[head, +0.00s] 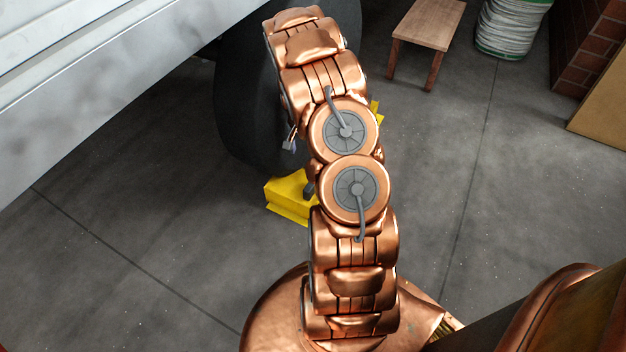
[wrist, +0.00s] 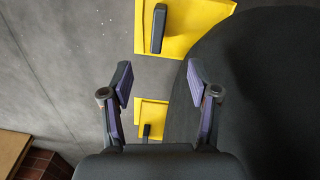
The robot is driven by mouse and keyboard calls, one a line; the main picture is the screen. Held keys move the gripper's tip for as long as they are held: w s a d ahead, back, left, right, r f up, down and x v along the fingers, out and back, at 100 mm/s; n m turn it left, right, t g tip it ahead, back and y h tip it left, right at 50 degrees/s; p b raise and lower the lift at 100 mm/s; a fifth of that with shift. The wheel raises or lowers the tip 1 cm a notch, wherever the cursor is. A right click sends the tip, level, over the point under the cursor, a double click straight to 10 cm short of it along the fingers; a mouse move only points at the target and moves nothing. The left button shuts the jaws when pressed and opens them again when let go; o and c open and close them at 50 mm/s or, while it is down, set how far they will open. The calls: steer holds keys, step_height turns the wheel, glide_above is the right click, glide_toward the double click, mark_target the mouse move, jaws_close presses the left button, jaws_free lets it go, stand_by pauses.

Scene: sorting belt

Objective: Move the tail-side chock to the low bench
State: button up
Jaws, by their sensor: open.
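Two yellow chocks with dark handles are on the floor by the dark tyre (head: 245,95). The near chock (head: 287,193) is partly behind my arm in the head view; it shows at the top of the wrist view (wrist: 195,22). The far chock (head: 375,110) is almost wholly hidden by my arm; it appears lower in the wrist view (wrist: 150,112), seen between my fingers. I cannot tell which one is tail-side. My gripper (wrist: 160,78) is open and empty, above the floor beside the tyre. The low wooden bench (head: 430,25) stands at the back right, its visible top bare.
A pale vehicle body (head: 90,75) overhangs the left side, above the tyre. A coil of hose or cable (head: 512,25) stands right of the bench. A brick wall (head: 592,50) and a tan board (head: 605,110) are at the far right. The floor right of my arm is clear.

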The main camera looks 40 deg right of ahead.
steer(key=d+f+b, duration=0.1)
steer(key=f, duration=0.4)
steer(key=d+f+m+b, duration=0.1)
steer(key=f+b, duration=0.1)
steer(key=f, duration=0.3)
steer(key=d+f+m+b, duration=0.1)
steer(key=d+f, duration=0.1)
steer(key=f, duration=0.4)
steer(key=shift+d+t+b, duration=0.1)
steer(key=shift+t+b, duration=0.2)
steer(key=shift+b, duration=0.05)
steer(key=shift+f+b, duration=1.35)
steer(key=shift+f, duration=2.6)
jaws_close()
